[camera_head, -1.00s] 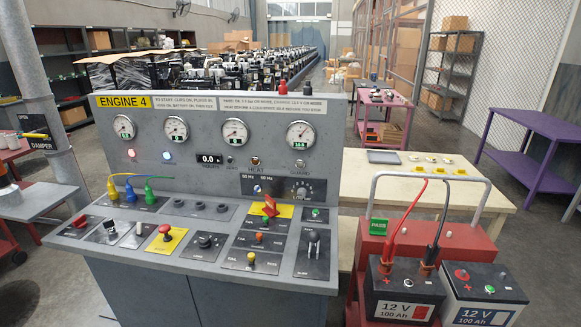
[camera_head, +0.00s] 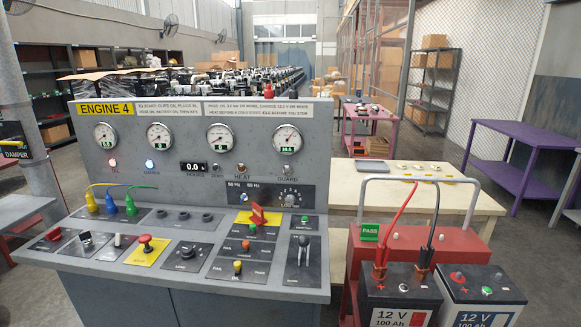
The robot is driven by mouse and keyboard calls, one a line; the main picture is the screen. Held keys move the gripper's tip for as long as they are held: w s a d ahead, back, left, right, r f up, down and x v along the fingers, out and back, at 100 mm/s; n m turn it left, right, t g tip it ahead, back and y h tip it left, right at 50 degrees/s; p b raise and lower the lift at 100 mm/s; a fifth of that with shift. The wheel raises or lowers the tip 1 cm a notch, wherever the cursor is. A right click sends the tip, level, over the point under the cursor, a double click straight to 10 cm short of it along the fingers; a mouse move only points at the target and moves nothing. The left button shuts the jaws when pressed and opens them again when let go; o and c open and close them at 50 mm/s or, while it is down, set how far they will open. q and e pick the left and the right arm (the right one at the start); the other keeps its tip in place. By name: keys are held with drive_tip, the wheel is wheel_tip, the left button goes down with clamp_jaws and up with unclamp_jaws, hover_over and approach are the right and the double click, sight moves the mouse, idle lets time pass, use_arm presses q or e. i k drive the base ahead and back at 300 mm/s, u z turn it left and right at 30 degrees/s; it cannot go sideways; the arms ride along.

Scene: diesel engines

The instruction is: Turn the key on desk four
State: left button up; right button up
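The grey control desk labelled ENGINE 4 (camera_head: 104,110) fills the left and middle of the head view. On its sloped top, a black rotary switch (camera_head: 188,252) sits on a dark plate; I cannot tell whether it is the key. To its left is a red mushroom button (camera_head: 145,242) on a yellow plate. To its right, a red handle (camera_head: 258,215) stands on another yellow plate, and a black lever (camera_head: 303,243) stands near the right edge. Blue, yellow and green plugs with cables (camera_head: 111,203) are at the left. Neither of my grippers is in view.
A red cart (camera_head: 430,243) with two 12 V batteries (camera_head: 400,283) stands close to the desk's right. A cream table (camera_head: 440,190) is behind it, a purple table (camera_head: 525,150) farther right. Grey floor (camera_head: 480,140) shows between the tables.

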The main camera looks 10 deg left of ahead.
sight(85, 236)
drive_tip(key=u, duration=2.2)
drive_tip(key=i, duration=1.95)
drive_tip(key=z, duration=0.95)
